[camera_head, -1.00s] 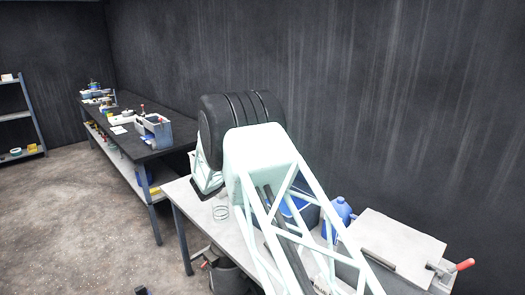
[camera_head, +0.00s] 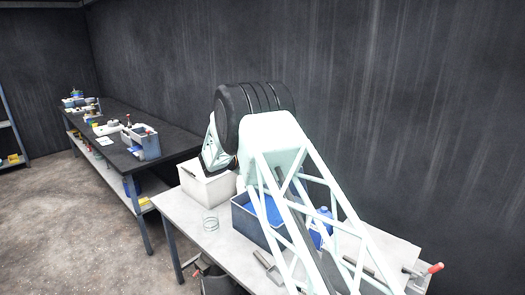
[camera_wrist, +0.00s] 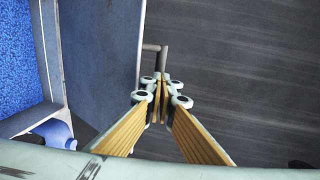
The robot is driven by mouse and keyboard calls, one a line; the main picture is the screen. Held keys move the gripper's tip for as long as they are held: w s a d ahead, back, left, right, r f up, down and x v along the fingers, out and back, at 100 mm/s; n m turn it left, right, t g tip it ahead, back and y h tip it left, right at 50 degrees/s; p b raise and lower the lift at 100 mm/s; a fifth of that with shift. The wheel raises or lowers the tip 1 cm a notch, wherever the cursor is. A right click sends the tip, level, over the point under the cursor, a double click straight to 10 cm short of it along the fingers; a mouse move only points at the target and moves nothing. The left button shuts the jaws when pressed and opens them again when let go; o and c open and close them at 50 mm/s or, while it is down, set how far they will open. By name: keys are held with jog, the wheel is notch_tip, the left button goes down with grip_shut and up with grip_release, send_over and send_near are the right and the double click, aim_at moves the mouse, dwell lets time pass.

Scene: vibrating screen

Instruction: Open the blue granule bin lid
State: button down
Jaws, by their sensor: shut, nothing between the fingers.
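The blue granule bin (camera_head: 245,226) stands on the table, and blue granules (camera_head: 262,208) show inside it. In the wrist view the granules (camera_wrist: 22,55) lie at the left, within the pale bin rim (camera_wrist: 45,48). Beside them is a blue-grey panel, seemingly the lid (camera_wrist: 98,55), swung clear of the granules. A grey bar handle (camera_wrist: 164,52) sticks out from its right edge. My gripper (camera_wrist: 161,84) is shut and empty, its fingertips right by the handle; I cannot tell if they touch it. In the head view my arm hides the gripper and the lid.
A blue jug (camera_head: 322,228) is partly behind my arm. A red-handled tool (camera_head: 430,269) is at the right. The dark wall is close behind.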

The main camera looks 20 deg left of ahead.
jog(key=w+d+r+p, duration=0.1)
jog(key=w+d+p, duration=0.2)
jog(key=w, duration=0.5)
jog(key=shift+w+d+r+p, duration=0.25)
jog(key=shift+d+r+p, duration=0.1)
jog(key=shift+d, duration=0.2)
jog(key=s+a+r, duration=0.5)
jog(key=s+r, duration=0.2)
jog(key=s, duration=0.3)
jog(key=shift+s+r, duration=0.2)
jog(key=shift+s, duration=0.15)
dwell(0.4)
jog(key=shift+a, duration=0.1)
